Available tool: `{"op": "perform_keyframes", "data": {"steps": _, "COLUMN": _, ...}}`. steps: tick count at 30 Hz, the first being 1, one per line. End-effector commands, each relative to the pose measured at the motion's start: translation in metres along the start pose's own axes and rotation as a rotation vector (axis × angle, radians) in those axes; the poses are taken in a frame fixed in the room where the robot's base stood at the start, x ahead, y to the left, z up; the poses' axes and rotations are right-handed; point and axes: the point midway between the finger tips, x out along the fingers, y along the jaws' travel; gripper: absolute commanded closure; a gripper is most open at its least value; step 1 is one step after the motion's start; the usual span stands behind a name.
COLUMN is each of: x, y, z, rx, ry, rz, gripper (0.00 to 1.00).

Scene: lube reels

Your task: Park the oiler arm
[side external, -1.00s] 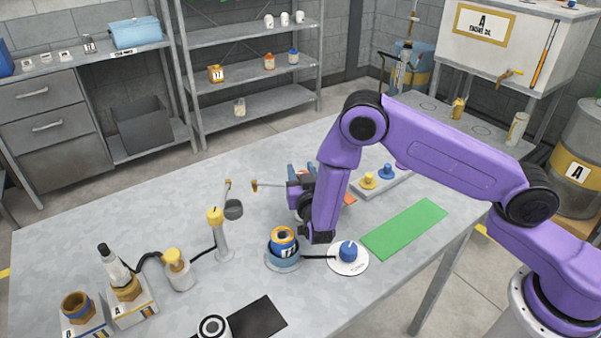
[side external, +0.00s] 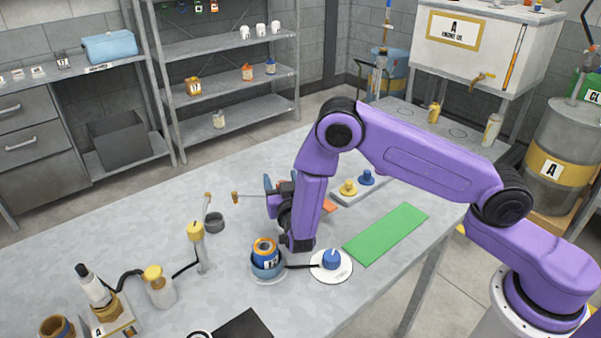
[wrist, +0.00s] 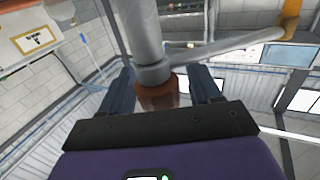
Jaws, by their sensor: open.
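My gripper (side external: 268,184) has blue fingers and is partly hidden behind my own arm in the side view. A thin rod with an orange-brown tip (side external: 235,197) sticks out to its left; I take it for part of the oiler arm. In the wrist view my gripper (wrist: 158,92) is open, its fingers on either side of a brown piece (wrist: 158,93) under a grey post (wrist: 145,35) with a collar. A rod (wrist: 225,46) runs right from the collar to an orange end (wrist: 291,18). Whether the fingers touch the brown piece I cannot tell.
A yellow-capped post (side external: 198,245) stands left of my gripper near a dark cup (side external: 214,222). The table's left back is clear.

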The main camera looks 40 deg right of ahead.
Motion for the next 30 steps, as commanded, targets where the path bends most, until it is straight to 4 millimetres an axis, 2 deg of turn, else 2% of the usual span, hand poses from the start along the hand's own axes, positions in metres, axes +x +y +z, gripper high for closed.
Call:
{"op": "perform_keyframes", "data": {"steps": 6, "x": -0.001, "y": 0.0, "z": -0.029, "rx": 0.003, "ry": 0.001, "rz": -0.001, "gripper": 0.37}}
{"op": "perform_keyframes", "data": {"steps": 20, "x": -0.042, "y": 0.032, "z": -0.089, "rx": 0.001, "ry": -0.001, "rz": -0.003, "gripper": 0.37}}
{"op": "perform_keyframes", "data": {"steps": 30, "x": -0.088, "y": 0.067, "z": -0.112, "rx": -0.002, "ry": -0.001, "rz": -0.004, "gripper": 0.37}}
